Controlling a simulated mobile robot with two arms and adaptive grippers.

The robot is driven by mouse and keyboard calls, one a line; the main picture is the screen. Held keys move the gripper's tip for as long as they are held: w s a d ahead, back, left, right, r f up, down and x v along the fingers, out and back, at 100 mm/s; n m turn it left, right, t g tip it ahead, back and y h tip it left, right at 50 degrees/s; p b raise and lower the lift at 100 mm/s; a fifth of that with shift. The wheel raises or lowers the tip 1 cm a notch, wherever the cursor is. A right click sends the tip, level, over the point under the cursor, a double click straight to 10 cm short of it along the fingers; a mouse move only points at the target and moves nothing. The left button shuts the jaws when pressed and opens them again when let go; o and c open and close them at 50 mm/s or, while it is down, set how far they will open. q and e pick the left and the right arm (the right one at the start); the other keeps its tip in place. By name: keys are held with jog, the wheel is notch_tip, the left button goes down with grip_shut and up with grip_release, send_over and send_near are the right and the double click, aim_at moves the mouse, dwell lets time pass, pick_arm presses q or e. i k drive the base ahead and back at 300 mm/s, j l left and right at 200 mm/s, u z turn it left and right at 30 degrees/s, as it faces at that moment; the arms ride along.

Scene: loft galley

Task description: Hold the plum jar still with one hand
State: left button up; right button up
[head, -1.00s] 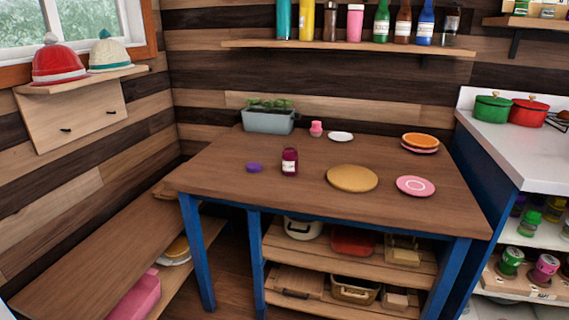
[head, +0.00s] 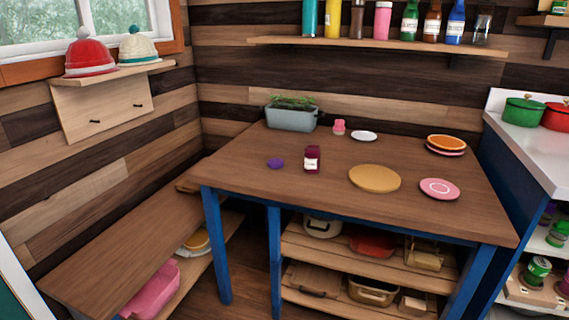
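The plum jar (head: 312,160) is a small dark purple-red jar with a pale label. It stands upright on the brown wooden table (head: 420,210), left of the middle. A small purple lid-like disc (head: 275,163) lies on the table just left of the jar, apart from it. Neither of my grippers shows in the head view, and nothing touches the jar.
Right of the jar are a round tan board (head: 375,179) and a pink plate (head: 440,189). A planter (head: 291,117), a pink item (head: 339,127), a white plate (head: 364,136) and stacked orange and pink plates (head: 446,142) stand behind. A low bench (head: 120,245) is at left.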

aim_at(312, 152)
jog(key=i+l+u, duration=0.1)
jog(key=i, duration=0.4)
jog(key=i+l, duration=0.15)
jog(key=i, duration=0.35)
jog(key=i+l+u, duration=0.15)
jog(key=i, duration=0.3)
